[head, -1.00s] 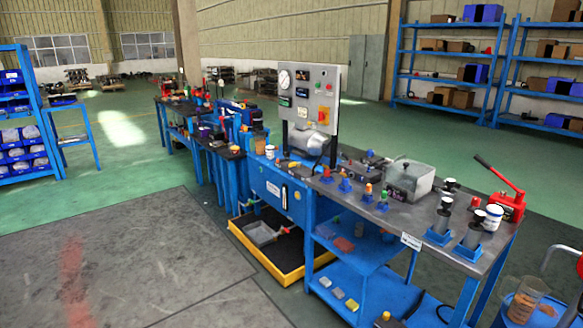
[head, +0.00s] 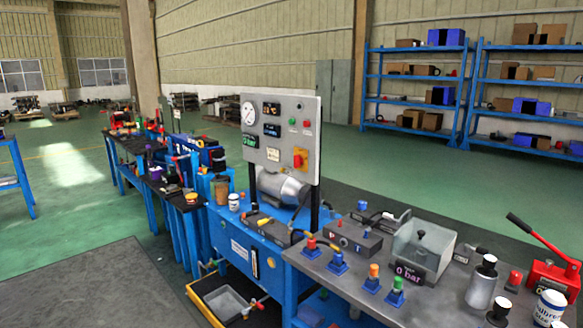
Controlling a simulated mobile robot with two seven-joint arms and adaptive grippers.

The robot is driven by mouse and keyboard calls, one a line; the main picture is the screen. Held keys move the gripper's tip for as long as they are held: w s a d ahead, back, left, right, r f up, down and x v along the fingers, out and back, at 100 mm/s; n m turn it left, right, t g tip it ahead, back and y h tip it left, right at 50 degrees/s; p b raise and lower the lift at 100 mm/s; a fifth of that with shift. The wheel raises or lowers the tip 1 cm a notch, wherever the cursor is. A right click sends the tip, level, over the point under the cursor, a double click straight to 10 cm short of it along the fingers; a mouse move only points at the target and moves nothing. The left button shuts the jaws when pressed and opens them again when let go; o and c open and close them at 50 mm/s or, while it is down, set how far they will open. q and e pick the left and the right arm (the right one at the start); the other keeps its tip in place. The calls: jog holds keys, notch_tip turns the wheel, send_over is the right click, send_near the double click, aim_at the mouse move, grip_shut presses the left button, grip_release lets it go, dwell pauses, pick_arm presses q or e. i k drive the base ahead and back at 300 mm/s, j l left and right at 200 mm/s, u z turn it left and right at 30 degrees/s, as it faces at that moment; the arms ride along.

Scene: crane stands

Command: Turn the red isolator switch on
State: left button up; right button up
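The red isolator switch (head: 298,158) sits on a yellow-orange plate on the lower right of the grey control panel (head: 258,138). Its handle looks upright, but it is too small to be sure of its setting. The panel stands above the blue power unit (head: 240,248), with a round gauge, small dark displays and small coloured buttons on its face. Neither of my grippers shows in the head view.
A grey-topped bench (head: 350,290) to the right holds coloured fittings, a clear box (head: 424,245) and a red hand pump (head: 550,268). A yellow tray (head: 205,300) lies low in front of the unit. The floor at the left front is clear.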

aim_at(298, 160)
jog(key=i+j+z, duration=0.1)
jog(key=z, duration=0.5)
jog(key=i+j+z, duration=0.4)
jog(key=j, duration=0.15)
jog(key=i+j+z, duration=0.1)
jog(key=j+z, duration=0.15)
jog(key=i+j, duration=0.1)
jog(key=j, duration=0.25)
jog(key=i+j+z, duration=0.1)
jog(key=j, duration=0.2)
jog(key=i+j+z, duration=0.1)
jog(key=j, duration=0.25)
